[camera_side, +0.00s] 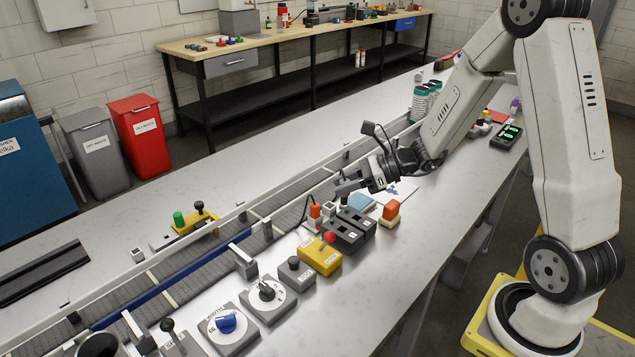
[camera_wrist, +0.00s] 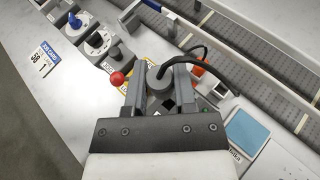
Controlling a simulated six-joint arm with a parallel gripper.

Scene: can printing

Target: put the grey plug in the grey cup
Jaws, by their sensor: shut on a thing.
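My gripper (camera_wrist: 158,88) is shut on the grey plug (camera_wrist: 158,76), a round grey piece with a black cable running off to the right in the wrist view. A small square pale grey cup-like holder (camera_wrist: 228,105) with a dark opening stands to the right of my gripper in the wrist view. I cannot tell for sure whether it is the grey cup. The plug's lower end is hidden.
Dark boxes (camera_side: 339,237) stand below my gripper, beside a yellow box with a red-knobbed lever (camera_side: 320,257). An orange piece (camera_side: 315,210) stands left of the boxes. A blue pad (camera_wrist: 247,131) and the conveyor (camera_side: 185,263) are close.

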